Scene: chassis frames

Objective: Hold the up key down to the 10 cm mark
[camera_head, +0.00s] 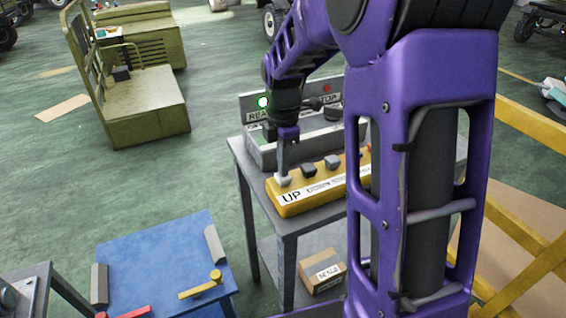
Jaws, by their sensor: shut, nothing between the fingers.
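The yellow control box (320,190) lies on a grey table and carries a white label reading UP. The up key, a pale button (284,182), is at the box's left end above that label. My gripper (284,174) is shut and points down at this key. Its tips meet or nearly meet the key's top; whether the key is pressed in, I cannot tell. Dark keys (309,170) sit further right on the box. I make out no 10 cm mark in this view.
A blue platform (165,255) with a yellow bar (200,286) lies lower left. A carton (322,272) sits on the grey table's (291,218) lower shelf. Yellow rails (525,120) stand right.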

